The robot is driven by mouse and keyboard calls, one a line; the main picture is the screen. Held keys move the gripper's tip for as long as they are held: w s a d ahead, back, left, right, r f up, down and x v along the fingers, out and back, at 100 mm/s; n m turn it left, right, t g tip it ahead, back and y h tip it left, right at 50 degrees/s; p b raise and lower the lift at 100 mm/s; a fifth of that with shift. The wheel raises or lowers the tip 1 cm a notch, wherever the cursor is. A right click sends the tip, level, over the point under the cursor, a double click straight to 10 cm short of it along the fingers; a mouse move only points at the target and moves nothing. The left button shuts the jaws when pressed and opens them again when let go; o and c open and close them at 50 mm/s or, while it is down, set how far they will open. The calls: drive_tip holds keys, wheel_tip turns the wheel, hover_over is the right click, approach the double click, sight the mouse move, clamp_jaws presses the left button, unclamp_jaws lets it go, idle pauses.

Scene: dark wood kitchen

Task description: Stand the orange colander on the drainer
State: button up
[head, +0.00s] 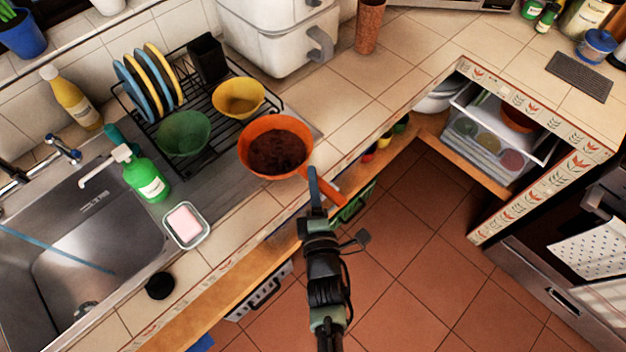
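The orange colander (258,132) is a round orange bowl with a dark brown inside and a handle pointing down and right. It is in the middle of the head view, upright, in front of the drainer's right end. My gripper (314,186) is at the handle, with one blue finger lying across it; the other finger is hidden. It appears shut on the handle. Whether the bowl touches the counter cannot be told. The drainer (217,104) is a black wire rack behind and left of the colander. It holds several blue and yellow plates, a green bowl (183,132) and a yellow bowl (238,97).
A green soap bottle (146,178), a soap dish (187,226) and the sink (85,250) are to the left. A black holder (207,58) stands at the rack's back. A white container (275,35) is behind the rack. The counter (345,95) to the right is clear.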

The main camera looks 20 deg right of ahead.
drive_tip(key=shift+o, duration=1.2)
drive_tip(key=shift+r, duration=0.1)
drive_tip(key=shift+r+p, duration=0.25)
drive_tip(key=shift+p, duration=0.15)
drive_tip(key=b+v, duration=0.1)
drive_tip(key=v, duration=1.1)
drive_tip(key=shift+f, duration=0.1)
